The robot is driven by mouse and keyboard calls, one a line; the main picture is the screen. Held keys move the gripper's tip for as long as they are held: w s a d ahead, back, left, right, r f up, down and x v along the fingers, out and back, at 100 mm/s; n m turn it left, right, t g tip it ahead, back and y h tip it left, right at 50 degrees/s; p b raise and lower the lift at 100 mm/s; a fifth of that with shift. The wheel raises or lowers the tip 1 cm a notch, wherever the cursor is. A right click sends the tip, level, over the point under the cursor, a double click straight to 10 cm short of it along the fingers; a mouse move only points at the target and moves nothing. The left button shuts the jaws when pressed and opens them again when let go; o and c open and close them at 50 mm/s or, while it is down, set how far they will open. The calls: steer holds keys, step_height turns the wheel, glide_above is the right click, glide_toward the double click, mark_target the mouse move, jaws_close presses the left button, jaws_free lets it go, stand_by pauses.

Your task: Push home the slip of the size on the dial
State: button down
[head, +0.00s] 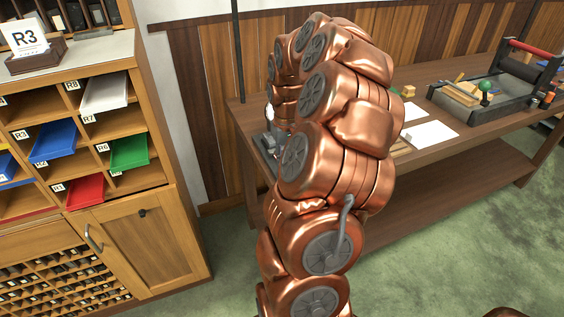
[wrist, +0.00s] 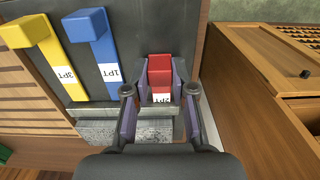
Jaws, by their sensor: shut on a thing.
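In the wrist view a red slip (wrist: 160,72) stands between the two fingers of my gripper (wrist: 160,92). The gripper is shut on it, and its white label is partly hidden by the gripper. To its left are a blue slip (wrist: 97,45) labelled 1PT and a yellow slip (wrist: 43,52) labelled 3PT, both on a dark plate (wrist: 128,20). A grey metal block (wrist: 95,132) lies below the slips. No dial can be made out in either view. In the head view my copper arm hides the gripper and most of the device on the bench.
A wooden bench (head: 440,158) holds white sheets (head: 428,134) and a press with a roller (head: 525,68). In the wrist view, wooden furniture (wrist: 245,100) stands close at right.

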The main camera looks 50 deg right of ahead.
steer(key=shift+w+d+r, duration=0.1)
steer(key=shift+w+d, duration=0.05)
steer(key=shift+w, duration=0.05)
steer(key=c, duration=1)
jaws_free()
steer(key=shift+o, duration=0.2)
step_height(320, 180, up, 12)
